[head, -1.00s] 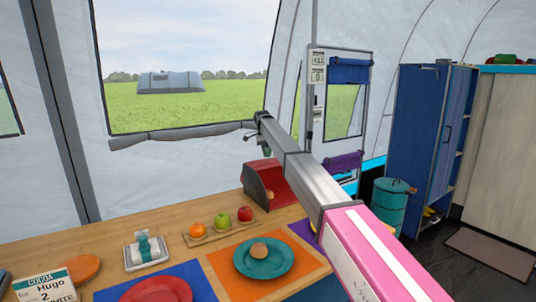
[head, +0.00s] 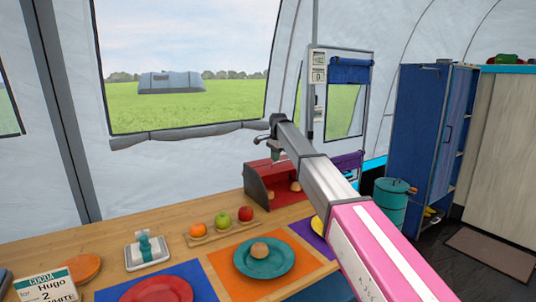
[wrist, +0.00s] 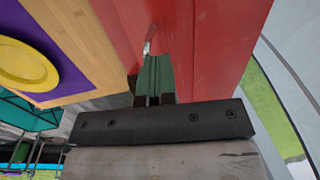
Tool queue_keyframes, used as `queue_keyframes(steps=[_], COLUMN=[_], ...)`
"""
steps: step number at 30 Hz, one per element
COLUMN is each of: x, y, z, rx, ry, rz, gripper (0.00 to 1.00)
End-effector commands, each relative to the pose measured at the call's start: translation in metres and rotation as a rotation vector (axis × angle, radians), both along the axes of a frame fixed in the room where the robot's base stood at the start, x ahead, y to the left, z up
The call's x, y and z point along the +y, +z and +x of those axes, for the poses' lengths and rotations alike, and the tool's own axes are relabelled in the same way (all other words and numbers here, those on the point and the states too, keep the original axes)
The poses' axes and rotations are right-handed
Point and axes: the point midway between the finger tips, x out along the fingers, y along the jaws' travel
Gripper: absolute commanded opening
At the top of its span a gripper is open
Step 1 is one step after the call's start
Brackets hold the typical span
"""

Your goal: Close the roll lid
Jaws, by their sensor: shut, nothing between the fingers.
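The red bread bin (head: 257,189) stands at the back of the wooden table in the head view. Its front looks open, with a bread roll (head: 295,186) showing inside. In the wrist view, red panels of the bin (wrist: 215,45) fill the upper middle and right. A small pale metal piece (wrist: 147,46) shows at the seam between them; I cannot tell if it is the lid's handle. My gripper (head: 277,158) is just above the bin. Its green fingers (wrist: 155,75) are shut and empty, close to the red surface; contact is unclear.
A fruit board (head: 222,232) with an orange and two apples lies left of the bin. A teal plate (head: 265,271) with a roll and a yellow plate (head: 318,226) are in front. A teal bin (head: 391,206) stands right of the table.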

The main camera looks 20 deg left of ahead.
Motion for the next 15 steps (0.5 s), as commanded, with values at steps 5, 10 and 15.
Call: queue_keyframes(steps=[5,10,15], x=[-0.018,-0.037,-0.057], y=[-0.008,-0.017,-0.03], z=[-0.018,-0.035,-0.052], rx=[0.005,-0.069,-0.156], ry=[0.0,0.0,-0.001], rz=[-0.003,0.084,0.185], gripper=[0.0,0.0,0.0])
